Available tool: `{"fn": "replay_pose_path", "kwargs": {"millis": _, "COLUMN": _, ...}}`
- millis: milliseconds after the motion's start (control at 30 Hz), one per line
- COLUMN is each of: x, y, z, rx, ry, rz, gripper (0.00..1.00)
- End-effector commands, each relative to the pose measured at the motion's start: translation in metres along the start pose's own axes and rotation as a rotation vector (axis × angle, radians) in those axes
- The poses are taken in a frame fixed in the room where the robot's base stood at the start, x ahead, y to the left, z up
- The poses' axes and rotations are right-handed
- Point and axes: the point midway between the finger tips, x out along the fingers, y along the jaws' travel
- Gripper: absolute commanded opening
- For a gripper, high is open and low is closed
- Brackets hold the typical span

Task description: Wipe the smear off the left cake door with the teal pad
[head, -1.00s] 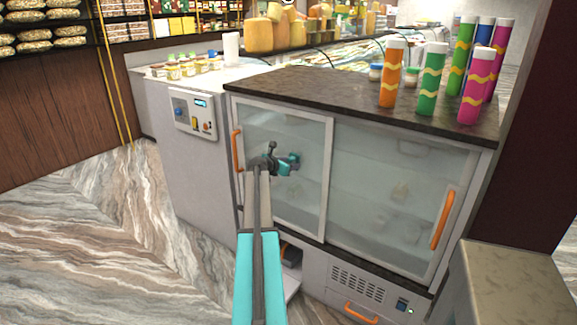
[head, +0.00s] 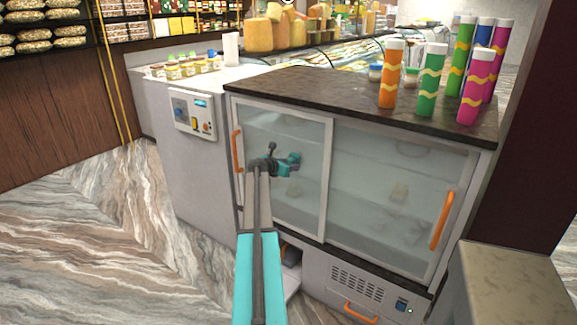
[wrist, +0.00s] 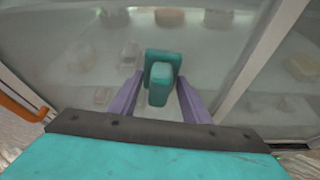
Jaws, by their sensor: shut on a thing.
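The left cake door (head: 309,205) is a framed glass sliding door with an orange handle on its left edge, shut in the cabinet front. My gripper (head: 285,163) is in front of its glass, near the middle. In the wrist view my gripper (wrist: 160,98) is shut on the teal pad (wrist: 161,62) by its block-shaped grip. The pad's flat face is turned to the glass. I cannot tell whether it touches. No distinct smear can be made out; the glass looks hazy, and the pad and arm hide part of it.
The right door (head: 385,200) has an orange handle (head: 441,220). Several coloured tubes (head: 428,80) stand on the dark cabinet top (head: 330,95). A control box (head: 194,115) is on the white unit at left. A stone-topped block (head: 510,280) stands at lower right.

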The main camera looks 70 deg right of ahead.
Motion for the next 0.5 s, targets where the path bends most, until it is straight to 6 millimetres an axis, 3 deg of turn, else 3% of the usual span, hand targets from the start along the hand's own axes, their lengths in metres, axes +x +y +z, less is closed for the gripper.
{"fn": "replay_pose_path", "kwargs": {"millis": 500, "x": 0.013, "y": -0.004, "z": -0.024, "rx": 0.000, "ry": 0.001, "rz": -0.001, "gripper": 0.22}}
